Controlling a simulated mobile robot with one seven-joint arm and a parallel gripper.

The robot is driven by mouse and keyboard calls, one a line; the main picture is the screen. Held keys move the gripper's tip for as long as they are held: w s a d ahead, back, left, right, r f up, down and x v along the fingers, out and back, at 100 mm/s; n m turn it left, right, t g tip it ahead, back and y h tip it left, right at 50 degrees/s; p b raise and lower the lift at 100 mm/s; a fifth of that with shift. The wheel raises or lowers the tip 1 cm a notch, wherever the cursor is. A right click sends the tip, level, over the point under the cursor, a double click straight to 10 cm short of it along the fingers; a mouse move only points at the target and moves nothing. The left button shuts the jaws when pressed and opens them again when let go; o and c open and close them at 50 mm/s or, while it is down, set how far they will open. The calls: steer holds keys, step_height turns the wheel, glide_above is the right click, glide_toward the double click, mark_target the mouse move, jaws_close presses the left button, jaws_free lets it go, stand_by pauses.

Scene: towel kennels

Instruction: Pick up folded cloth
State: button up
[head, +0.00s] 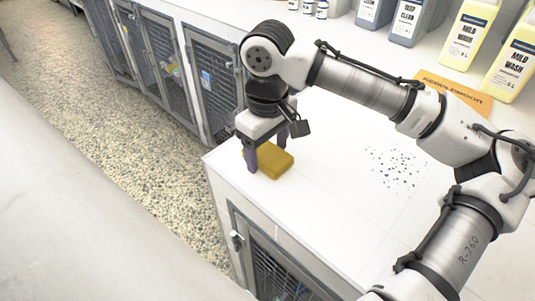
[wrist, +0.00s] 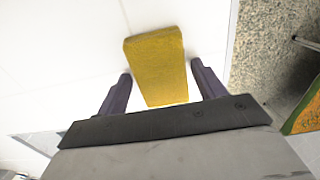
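The folded cloth (head: 272,160) is a mustard-yellow block near the front left corner of the white counter. It also shows in the wrist view (wrist: 157,62), with its near end between my two fingers. My gripper (head: 267,158) points down at the cloth, one dark finger on each side. In the wrist view my gripper (wrist: 163,88) is open, and a gap shows between each finger and the cloth. The cloth looks flat on the counter. Its underside is hidden.
The white counter (head: 335,180) has free room right of the cloth, with dark specks (head: 395,167) farther right. Barred kennel doors (head: 212,85) line the speckled floor (head: 140,130) beyond the counter's left edge.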

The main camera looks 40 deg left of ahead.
mark_target(267, 152)
steer(key=c, duration=0.7)
steer(key=shift+r, duration=0.2)
step_height(267, 152, up, 20)
steer(key=shift+f+b, duration=0.15)
steer(key=shift+b, duration=0.2)
